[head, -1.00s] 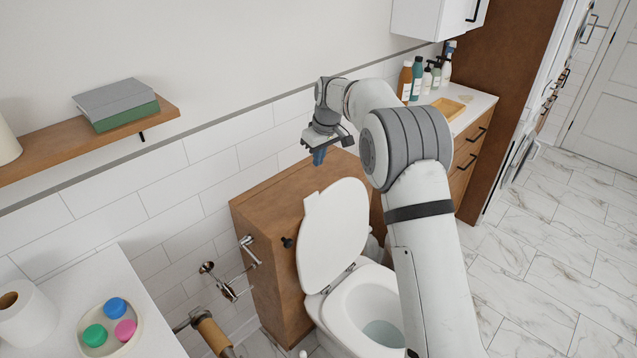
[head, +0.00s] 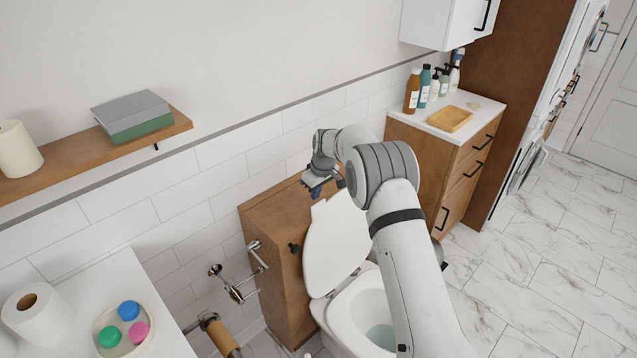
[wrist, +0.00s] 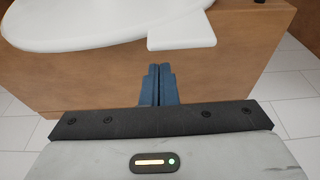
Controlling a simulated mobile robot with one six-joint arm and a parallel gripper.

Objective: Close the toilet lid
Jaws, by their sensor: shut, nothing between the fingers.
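The white toilet lid (head: 336,243) stands raised, leaning back toward the wooden cabinet behind the toilet. The toilet bowl (head: 362,310) is open below it, partly hidden by my arm. My gripper (head: 316,194) is above the cabinet top, just behind and above the lid's upper edge. In the wrist view the blue fingers of my gripper (wrist: 159,75) are together and empty. The lid (wrist: 85,25) shows there at the top, its squared tab just beyond the fingertips. Whether the fingers touch the lid I cannot tell.
The wooden cabinet (head: 275,262) stands against the tiled wall behind the toilet. A toilet paper holder (head: 235,285) is on its left. A shelf (head: 90,155) with books is on the wall. A counter (head: 465,122) with bottles is at the right. Marble floor is free at the right.

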